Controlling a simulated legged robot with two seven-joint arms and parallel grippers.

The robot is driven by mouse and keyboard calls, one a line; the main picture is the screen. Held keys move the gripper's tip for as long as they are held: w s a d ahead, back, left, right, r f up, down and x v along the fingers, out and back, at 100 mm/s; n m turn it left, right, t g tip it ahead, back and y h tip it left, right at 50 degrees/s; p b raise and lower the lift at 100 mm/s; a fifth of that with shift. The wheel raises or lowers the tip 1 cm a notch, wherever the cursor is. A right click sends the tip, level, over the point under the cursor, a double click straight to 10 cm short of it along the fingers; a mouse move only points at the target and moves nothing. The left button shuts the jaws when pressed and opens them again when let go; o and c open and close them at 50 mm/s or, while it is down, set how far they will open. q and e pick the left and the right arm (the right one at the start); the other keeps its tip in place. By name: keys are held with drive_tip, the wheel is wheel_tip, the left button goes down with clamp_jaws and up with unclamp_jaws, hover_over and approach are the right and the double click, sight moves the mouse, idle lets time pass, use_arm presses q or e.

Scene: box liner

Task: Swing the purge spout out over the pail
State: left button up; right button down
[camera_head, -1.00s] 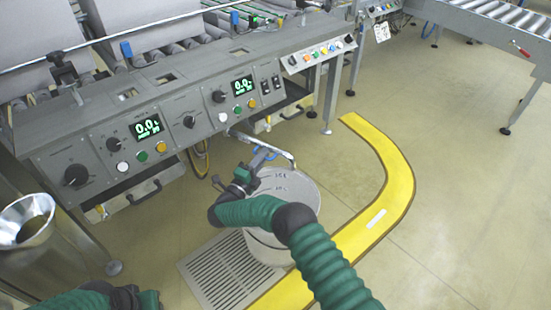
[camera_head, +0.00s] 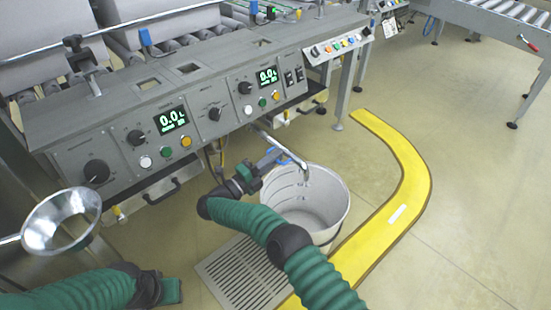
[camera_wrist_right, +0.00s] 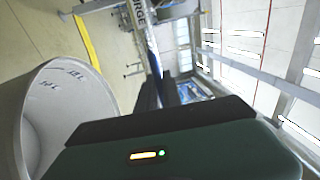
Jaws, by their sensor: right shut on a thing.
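The purge spout (camera_head: 284,150) is a bent metal pipe coming out from under the machine's front. Its downturned tip shows over the far inner side of the pail. The grey-white pail (camera_head: 331,222) stands on the floor and looks empty. My right gripper (camera_head: 262,170) is shut on the spout's blue handle (camera_head: 272,156), left of the tip and beside the pail rim. In the right wrist view the dark fingers (camera_wrist_right: 160,92) close on the blue handle (camera_wrist_right: 153,58); the pail (camera_wrist_right: 62,95) is at left. My left gripper (camera_head: 172,290) is low at left, its fingers unclear.
The machine's control panel (camera_head: 215,150) with knobs and displays runs above the spout.

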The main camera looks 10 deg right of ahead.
drive_tip(key=shift+f, duration=0.15)
drive_tip(key=c, duration=1.5)
unclamp_jaws()
drive_tip(key=p+v, duration=0.2)
drive_tip(key=v, duration=0.5)
drive_tip(key=shift+s+a+f+p, duration=0.1)
drive_tip(key=shift+a+p, duration=0.15)
drive_tip(key=shift+p, duration=0.05)
